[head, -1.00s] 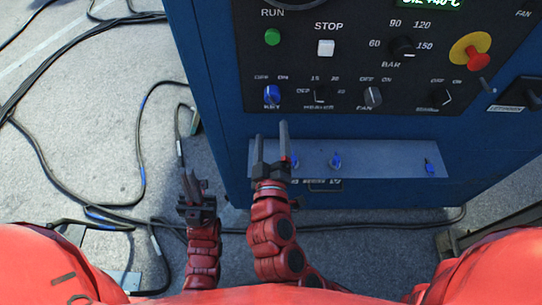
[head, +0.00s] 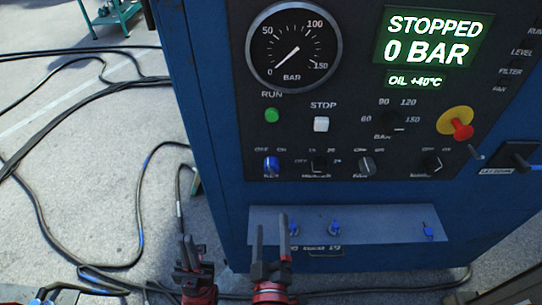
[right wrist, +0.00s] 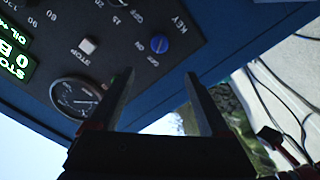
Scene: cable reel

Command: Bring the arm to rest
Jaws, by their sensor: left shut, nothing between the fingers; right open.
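My left gripper (head: 189,252) is low at the left of the head view, shut and empty, in front of the floor beside the blue cabinet. My right gripper (head: 271,240) is to its right, open and empty, in front of the cabinet's lower ledge with the blue valves. In the right wrist view its two fingers (right wrist: 158,100) stand apart with nothing between them. Beyond them are the blue key switch (right wrist: 159,44) and the gauge (right wrist: 76,98). Most of both arms is out of the head view.
The blue cabinet (head: 222,215) fills the middle and right. Its display (head: 432,38) reads STOPPED, 0 BAR, OIL +40°C. A red and yellow knob (head: 456,123) sticks out at the right. Black cables (head: 80,262) lie on the floor at left. A green stand (head: 110,18) is far back.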

